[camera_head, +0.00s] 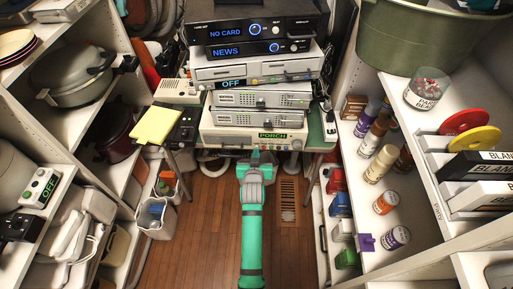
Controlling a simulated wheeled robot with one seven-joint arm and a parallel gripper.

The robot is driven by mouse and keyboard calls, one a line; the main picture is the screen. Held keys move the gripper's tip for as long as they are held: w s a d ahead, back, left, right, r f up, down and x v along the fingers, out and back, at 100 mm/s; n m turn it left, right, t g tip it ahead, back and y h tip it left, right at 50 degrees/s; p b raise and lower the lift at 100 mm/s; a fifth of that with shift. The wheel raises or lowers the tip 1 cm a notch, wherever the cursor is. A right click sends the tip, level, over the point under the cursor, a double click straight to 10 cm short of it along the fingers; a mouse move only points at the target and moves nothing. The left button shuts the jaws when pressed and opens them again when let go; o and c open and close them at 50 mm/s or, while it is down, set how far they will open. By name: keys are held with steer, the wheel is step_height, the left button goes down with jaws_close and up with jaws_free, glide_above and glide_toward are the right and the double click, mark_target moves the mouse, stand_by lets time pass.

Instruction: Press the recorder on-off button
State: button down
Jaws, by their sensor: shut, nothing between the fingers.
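A stack of electronic boxes stands on a small table at the back. A pale unit with two front bays and a display reading OFF (232,83) sits mid-stack; it may be the recorder, though no label naming it is legible. Small coloured buttons (256,81) run along its lower front, too small to tell apart. My gripper (256,156) is shut and empty, low in front of the stack, just below the bottom unit reading PORCH (272,136). I cannot tell whether it touches anything.
Black units reading NO CARD (226,32) and NEWS (226,51) top the stack. Shelves crowd both sides; a small box reading OFF (41,187) sits on the left one. Bins (155,218) stand at left. The wooden floor (208,240) between is mostly clear.

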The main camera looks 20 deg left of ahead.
steer(key=shift+w+a, duration=0.1)
steer(key=shift+w, duration=0.25)
steer(key=shift+s, duration=0.1)
steer(key=v, duration=0.6)
steer(key=shift+r, duration=0.2)
stand_by(0.4)
